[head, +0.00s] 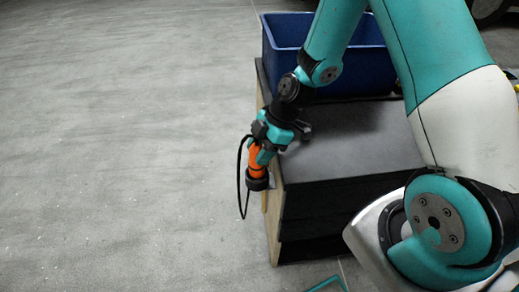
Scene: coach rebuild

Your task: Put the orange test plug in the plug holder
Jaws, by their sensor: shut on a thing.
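The orange test plug (256,163) has a black lower end and a thin black cable loop at its left. My gripper (265,154) is shut on the plug and holds it roughly upright, pointing down. The plug is at the left front side of a dark-topped cabinet (345,150), in front of its pale side edge in the picture. I cannot make out the plug holder for sure. A small pale piece shows just behind the plug's black end, but I cannot tell what it is or whether the plug touches it.
A blue crate (283,32) stands on the back of the cabinet top, partly hidden by my arm. The front of the top is mostly bare. Open grey floor (120,150) lies to the left. A teal-edged item (326,284) shows at the bottom edge. A wheel (488,8) is at the top right.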

